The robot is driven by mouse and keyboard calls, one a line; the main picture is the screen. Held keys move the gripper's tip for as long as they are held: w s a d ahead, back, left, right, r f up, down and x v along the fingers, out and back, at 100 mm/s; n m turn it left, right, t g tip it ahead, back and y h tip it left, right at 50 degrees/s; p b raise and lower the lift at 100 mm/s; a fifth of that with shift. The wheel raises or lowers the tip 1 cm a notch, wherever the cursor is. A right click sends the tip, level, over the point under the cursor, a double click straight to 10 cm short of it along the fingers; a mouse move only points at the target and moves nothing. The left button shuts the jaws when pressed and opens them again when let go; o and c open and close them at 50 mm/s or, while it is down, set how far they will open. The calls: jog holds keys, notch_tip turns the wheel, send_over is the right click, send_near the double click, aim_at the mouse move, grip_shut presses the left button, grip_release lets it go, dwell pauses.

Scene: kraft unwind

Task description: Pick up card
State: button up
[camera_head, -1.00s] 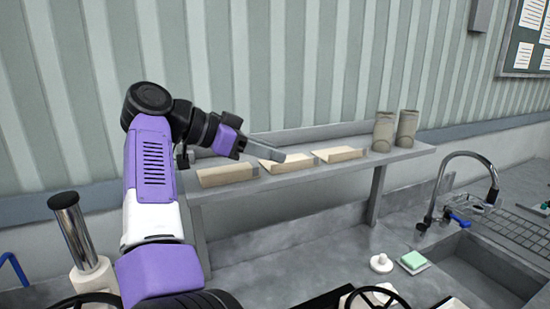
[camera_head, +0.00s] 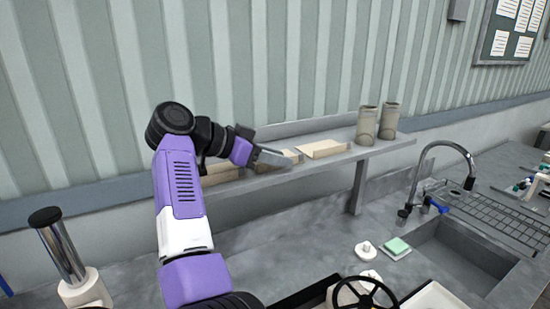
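No card can be picked out with certainty. Several flat-sided beige pieces lie in a row on the grey wall shelf (camera_head: 300,168): a left one (camera_head: 222,172), a middle one (camera_head: 291,155) and a right one (camera_head: 324,148). My gripper (camera_head: 278,158) is over the shelf, its grey fingers pointing right in front of the middle piece and hiding much of it. I cannot tell whether it touches that piece, or whether the fingers are open or shut.
Two greenish-beige cylinders (camera_head: 366,124) stand at the shelf's right end. Below are a grey counter, a sink (camera_head: 465,250) with a tall faucet (camera_head: 440,150), a green sponge (camera_head: 397,246) and a white knobbed object (camera_head: 366,250). A metal cylinder (camera_head: 58,245) stands at lower left.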

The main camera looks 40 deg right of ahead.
grip_shut()
dwell(0.3)
